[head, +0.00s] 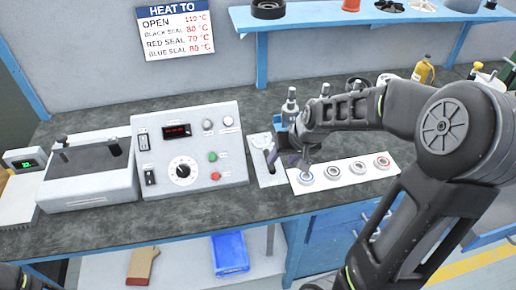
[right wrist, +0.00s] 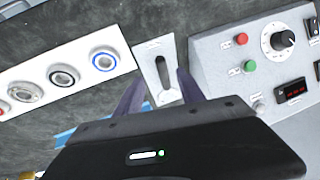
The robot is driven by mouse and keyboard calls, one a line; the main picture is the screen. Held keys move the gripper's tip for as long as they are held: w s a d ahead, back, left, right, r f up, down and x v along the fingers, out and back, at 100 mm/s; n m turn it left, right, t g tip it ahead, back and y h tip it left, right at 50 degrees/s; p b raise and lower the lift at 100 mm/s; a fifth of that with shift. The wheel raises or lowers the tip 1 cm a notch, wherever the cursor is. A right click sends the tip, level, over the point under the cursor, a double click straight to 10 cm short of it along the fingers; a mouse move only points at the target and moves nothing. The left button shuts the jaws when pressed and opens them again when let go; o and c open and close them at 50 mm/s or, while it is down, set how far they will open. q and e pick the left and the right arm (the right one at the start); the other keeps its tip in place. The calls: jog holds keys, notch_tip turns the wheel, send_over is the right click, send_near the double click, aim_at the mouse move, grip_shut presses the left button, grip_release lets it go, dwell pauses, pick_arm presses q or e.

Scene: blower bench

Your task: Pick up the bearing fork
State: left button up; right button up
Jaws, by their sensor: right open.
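My right gripper (head: 282,159) is low over the bench between the control box and the bearing strip. Its purple fingers are spread with nothing between them that I can see gripped. In the right wrist view, the open right gripper (right wrist: 160,92) points at a pale plate (right wrist: 153,49). A long dark shape lies along that plate, between the finger lines. I cannot tell whether it is the bearing fork or a slot. In the head view the pale plate (head: 272,180) is partly covered by the fingers.
A white strip (head: 345,178) with several ring bearings lies right of the plate; it also shows in the right wrist view (right wrist: 110,30). The control box (head: 190,150) stands close on the left. A blue stand and bottles are behind my right arm.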

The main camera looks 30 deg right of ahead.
aim_at(273, 167)
jog(key=shift+x, duration=1.5)
jog(key=shift+w, duration=0.1)
jog(key=x, duration=0.5)
jog(key=shift+a+f, duration=0.1)
jog(key=shift+c, duration=0.4)
grip_shut()
